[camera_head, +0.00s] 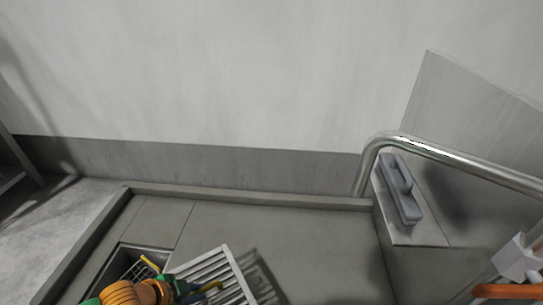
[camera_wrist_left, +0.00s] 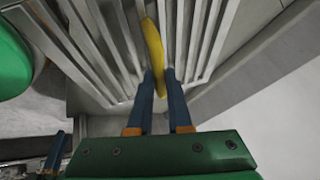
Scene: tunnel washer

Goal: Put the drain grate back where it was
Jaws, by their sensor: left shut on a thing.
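The drain grate (camera_head: 226,264) is a pale slatted panel at the bottom of the head view. It is held above the basin floor, and a dark shadow lies to its right. The drain opening (camera_head: 128,262) is a dark recess just left of it. My left gripper (camera_wrist_left: 159,88) is shut on the grate, its blue fingers on either side of a yellow strip on the slats. The slats (camera_wrist_left: 95,40) fill the upper wrist view. My left arm hides part of the opening and of the grate. My right gripper is not in view.
A yellow piece (camera_head: 150,264) shows at the opening. The basin floor (camera_head: 310,240) is clear to the right, bounded by a raised rim (camera_head: 250,196).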

